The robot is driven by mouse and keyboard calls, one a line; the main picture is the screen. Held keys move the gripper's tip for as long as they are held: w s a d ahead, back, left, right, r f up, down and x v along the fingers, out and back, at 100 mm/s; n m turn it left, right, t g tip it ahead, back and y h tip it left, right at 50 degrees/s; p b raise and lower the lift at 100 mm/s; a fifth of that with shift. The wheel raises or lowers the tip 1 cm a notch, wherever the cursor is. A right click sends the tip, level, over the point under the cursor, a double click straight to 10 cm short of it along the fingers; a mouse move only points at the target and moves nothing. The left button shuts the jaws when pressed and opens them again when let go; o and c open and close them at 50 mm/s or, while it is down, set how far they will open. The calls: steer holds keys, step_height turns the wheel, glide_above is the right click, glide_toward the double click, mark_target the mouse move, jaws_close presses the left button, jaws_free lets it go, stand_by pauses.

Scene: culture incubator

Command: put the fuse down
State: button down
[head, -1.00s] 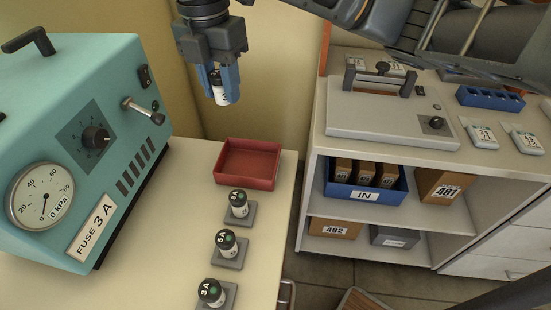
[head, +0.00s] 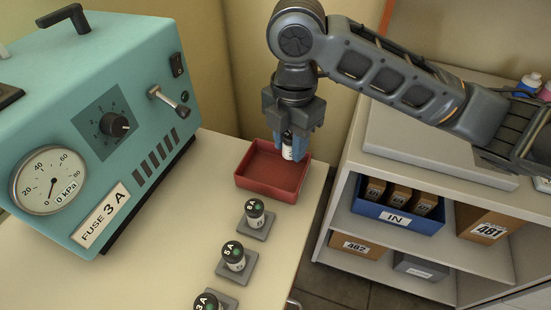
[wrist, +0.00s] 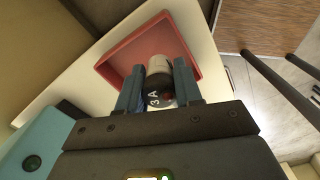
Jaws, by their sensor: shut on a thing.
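My gripper (head: 291,146) is shut on a fuse (head: 288,153), a small white cylinder with a dark end. In the wrist view the fuse (wrist: 157,88) reads "3A" and sits between the two blue fingers. The gripper points down and holds the fuse over the right part of the red tray (head: 246,183). The tray (wrist: 113,71) looks empty. From these views I cannot tell how far the fuse is above its floor.
Three fuses stand upright on grey bases along the table: 8A (head: 255,212), 5A (head: 234,255) and 3A (head: 207,303). A teal machine (head: 110,60) labelled "FUSE 3 A" stands left. A shelf unit (head: 345,210) stands right, with a blue "IN" bin (head: 372,208).

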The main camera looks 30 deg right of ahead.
mark_target(274, 174)
steer(key=a+f, duration=0.1)
steer(key=w+a, duration=0.1)
steer(key=shift+w+a+f, duration=0.2)
steer(key=shift+a+f, duration=0.1)
steer(key=shift+f, duration=0.05)
steer(key=shift+a+f+p, duration=0.1)
steer(key=shift+f+p, duration=0.25)
steer(key=shift+f, duration=1.7)
steer(key=shift+f, duration=0.15)
steer(key=c, duration=0.8)
jaws_free()
steer(key=shift+o, duration=0.2)
step_height(274, 174, up, 12)
steer(key=shift+r, duration=0.2)
